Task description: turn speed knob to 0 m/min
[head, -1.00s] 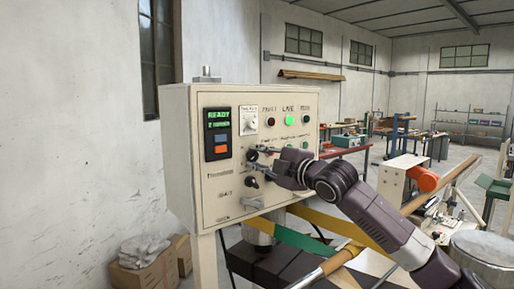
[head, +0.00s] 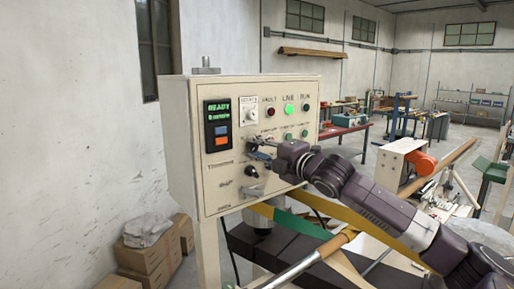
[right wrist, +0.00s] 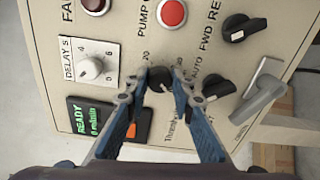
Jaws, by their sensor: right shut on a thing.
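The cream control panel (head: 225,185) stands at centre in the head view. My right gripper (head: 256,149) reaches its face from the right. In the right wrist view, the gripper's blue fingers (right wrist: 160,77) are shut on a small black knob (right wrist: 159,82), one on each side, with scale print around it, including "20". The fingers partly cover the knob and its labels. The display (right wrist: 88,117) shows green text, READY, with a second line that seems to read 0 m/min. My left gripper is not in view.
A delay dial (right wrist: 91,68), a red button (right wrist: 173,12) and black selector knobs (right wrist: 218,89) sit close around the gripper. A grey handle (right wrist: 262,95) juts out at the right. Cardboard boxes (head: 145,262) lie on the floor at left.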

